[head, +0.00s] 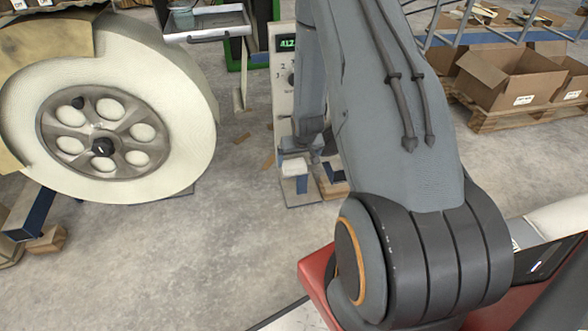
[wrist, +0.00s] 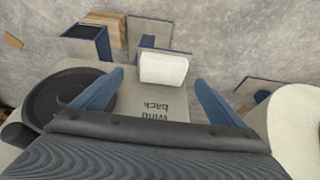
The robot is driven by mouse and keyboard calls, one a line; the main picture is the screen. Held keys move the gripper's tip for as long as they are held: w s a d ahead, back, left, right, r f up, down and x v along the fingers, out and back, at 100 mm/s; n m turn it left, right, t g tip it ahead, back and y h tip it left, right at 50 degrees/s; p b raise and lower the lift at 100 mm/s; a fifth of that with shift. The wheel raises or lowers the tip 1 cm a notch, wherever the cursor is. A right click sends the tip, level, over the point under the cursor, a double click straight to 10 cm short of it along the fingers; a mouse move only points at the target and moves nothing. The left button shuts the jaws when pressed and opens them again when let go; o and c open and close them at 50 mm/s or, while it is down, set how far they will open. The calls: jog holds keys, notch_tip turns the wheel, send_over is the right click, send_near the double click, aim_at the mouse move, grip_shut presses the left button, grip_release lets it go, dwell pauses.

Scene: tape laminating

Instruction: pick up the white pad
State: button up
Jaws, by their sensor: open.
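The white pad (wrist: 163,69) is a small block with rounded edges in the upper middle of the wrist view. In the head view a white pad (head: 294,167) sits on a blue support low on the front of the pale control panel. My gripper (wrist: 160,81) is open, with one blue finger on each side of the pad in the picture. No finger is seen touching it, and the depth between them is hard to judge. In the head view my arm covers most of my gripper.
The pale panel (head: 284,95) carries a lit display and dials. A large white roll (head: 165,125) on a spoked hub stands at left. Cardboard boxes (head: 505,78) on a pallet stand at right. The grey floor (head: 170,260) is clear at front left.

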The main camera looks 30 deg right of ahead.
aim_at(295, 164)
jog(key=x, duration=0.2)
jog(key=b+x, duration=0.1)
jog(key=x, duration=0.2)
jog(key=shift+w+a+f+b, duration=0.15)
jog(key=shift+w+f+b, duration=0.15)
jog(key=shift+w+b, duration=0.1)
jog(key=shift+c, duration=0.4)
jog(key=c, duration=1.1)
